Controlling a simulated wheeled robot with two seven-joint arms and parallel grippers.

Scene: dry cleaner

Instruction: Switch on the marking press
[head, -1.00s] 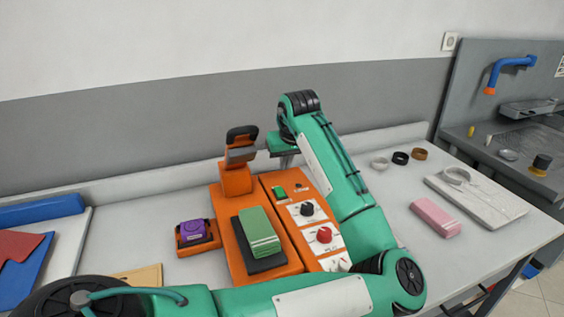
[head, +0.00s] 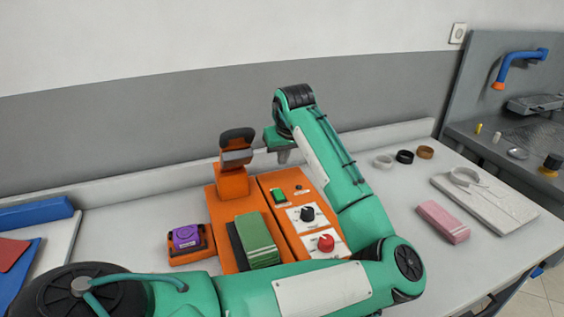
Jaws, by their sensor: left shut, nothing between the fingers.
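The marking press (head: 225,200) is an orange machine on the white table, with an upright dark-handled head (head: 236,148) at its back left. Its control box on the right carries a green switch (head: 278,195), a small dark round part (head: 298,187), a black knob (head: 308,214) and a red knob (head: 326,243). A folded green cloth (head: 256,240) lies on the dark plate of the press. My left gripper (head: 284,157) is shut and empty, pointing down above the back end of the control box, behind the green switch and apart from it. My right gripper is out of view.
A purple item (head: 187,237) sits in an orange holder left of the press. My left arm covers the front of the press. Three rings, a pink block (head: 442,221) and a pale board (head: 484,200) lie to the right. A sink unit (head: 520,130) stands at far right.

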